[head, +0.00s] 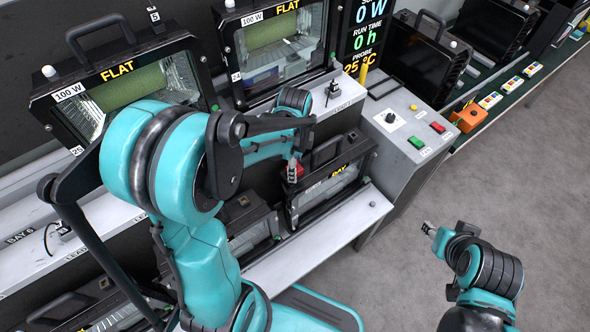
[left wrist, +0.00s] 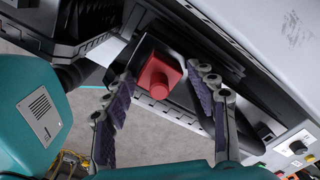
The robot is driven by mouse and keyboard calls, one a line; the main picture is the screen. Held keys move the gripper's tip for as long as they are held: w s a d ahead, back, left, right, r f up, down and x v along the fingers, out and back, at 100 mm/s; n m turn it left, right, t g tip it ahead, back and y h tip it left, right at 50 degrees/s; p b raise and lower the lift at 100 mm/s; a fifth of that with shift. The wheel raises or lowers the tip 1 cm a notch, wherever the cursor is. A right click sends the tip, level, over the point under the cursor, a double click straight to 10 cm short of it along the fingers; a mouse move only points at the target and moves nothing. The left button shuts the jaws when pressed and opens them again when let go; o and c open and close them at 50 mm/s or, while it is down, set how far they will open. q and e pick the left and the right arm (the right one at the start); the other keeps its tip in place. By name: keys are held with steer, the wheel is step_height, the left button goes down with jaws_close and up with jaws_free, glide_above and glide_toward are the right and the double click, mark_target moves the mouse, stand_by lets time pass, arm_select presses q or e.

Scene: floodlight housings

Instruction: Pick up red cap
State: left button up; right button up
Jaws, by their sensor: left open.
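The red cap (left wrist: 158,76) shows in the left wrist view, a squarish red piece with a round raised top, on a dark housing. In the head view a small part of it shows as red (head: 299,170) beside my left gripper (head: 293,168), at the corner of the lower floodlight housing marked "DAY" (head: 338,170). My left gripper (left wrist: 163,82) is open, with one purple-padded finger on each side of the cap in the picture. I cannot tell if the fingers touch it. My right gripper (head: 430,229) is over the floor, away from the cap; its jaws are too small to read.
Floodlights marked "FLAT" (head: 125,85) stand on the upper shelf. A control box (head: 405,120) with green and red buttons is right of the cap. An orange box (head: 468,117) sits on the far bench. The grey floor (head: 520,190) at right is clear.

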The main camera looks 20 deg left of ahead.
arm_select(q)
steer(key=shift+r, duration=0.1)
steer(key=c, duration=0.9)
